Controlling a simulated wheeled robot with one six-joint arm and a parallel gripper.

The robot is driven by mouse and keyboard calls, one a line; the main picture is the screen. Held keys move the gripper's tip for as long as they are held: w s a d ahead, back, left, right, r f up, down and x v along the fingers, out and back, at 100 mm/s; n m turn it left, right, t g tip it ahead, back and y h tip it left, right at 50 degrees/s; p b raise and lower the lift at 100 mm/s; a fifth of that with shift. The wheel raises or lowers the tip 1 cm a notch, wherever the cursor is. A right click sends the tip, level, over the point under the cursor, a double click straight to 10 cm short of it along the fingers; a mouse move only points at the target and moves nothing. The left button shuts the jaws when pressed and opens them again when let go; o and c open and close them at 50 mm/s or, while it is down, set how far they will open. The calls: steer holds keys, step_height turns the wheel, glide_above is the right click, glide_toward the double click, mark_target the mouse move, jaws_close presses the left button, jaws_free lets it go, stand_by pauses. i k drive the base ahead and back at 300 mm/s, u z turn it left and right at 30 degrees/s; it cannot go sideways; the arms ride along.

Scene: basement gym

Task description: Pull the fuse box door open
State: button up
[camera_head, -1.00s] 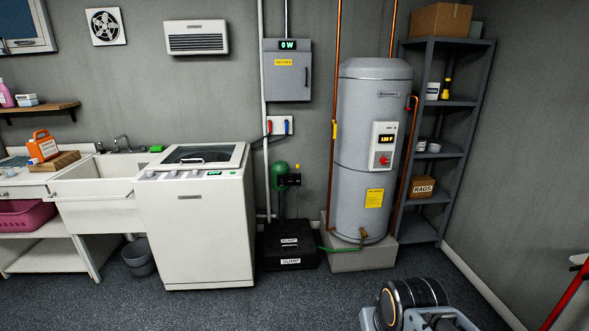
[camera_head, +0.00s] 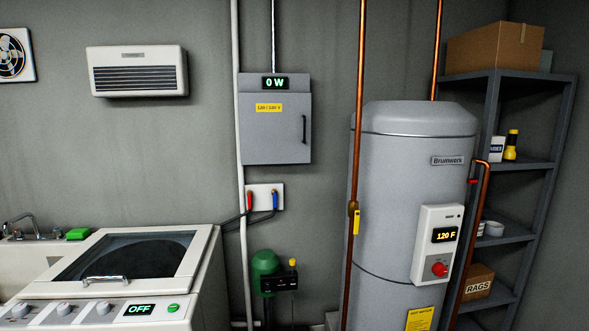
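The grey fuse box (camera_head: 274,82) is on the back wall, above and right of the washing machine. Its door (camera_head: 272,138) looks shut, with a yellow voltage label and a dark vertical handle (camera_head: 304,129) near its right edge. A display at the top of the box reads 0 W. My gripper is not in view, so its state does not show.
The washing machine (camera_head: 205,262) stands at the lower left. The grey water heater (camera_head: 405,165) and a copper pipe (camera_head: 357,120) stand right of the box. Valves (camera_head: 265,190) and a green pump (camera_head: 265,263) are below it. A shelf (camera_head: 540,165) is at the far right.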

mark_target(275, 128)
steer(key=i, duration=1.55)
steer(key=u, duration=0.15)
